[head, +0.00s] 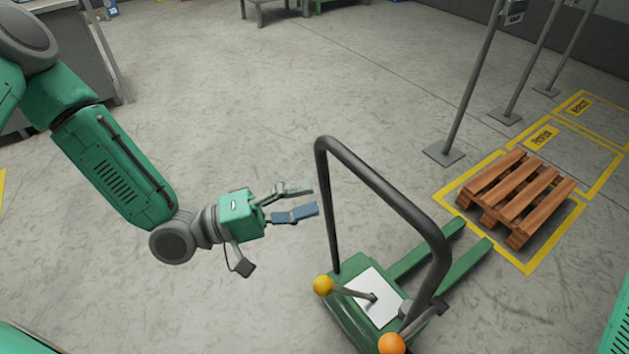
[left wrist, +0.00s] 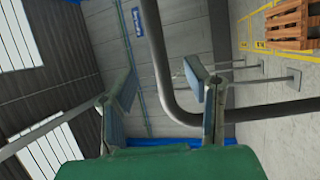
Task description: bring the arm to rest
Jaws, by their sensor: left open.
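My left gripper (head: 302,202) is open and empty in the head view, with its fingers pointing right. It is in the air just left of the black handle bar (head: 385,190) of a green pallet truck (head: 350,305). A small gap shows between the fingertips and the bar. In the left wrist view the two fingers (left wrist: 160,90) stand apart with nothing between them, and the dark bar (left wrist: 160,70) passes beyond them. The left arm (head: 115,165) is stretched out from the upper left. My right gripper is not in view.
A wooden pallet (head: 515,195) lies in a yellow-marked bay at right, near grey posts (head: 474,90). The floor (head: 230,100) behind the gripper is clear.

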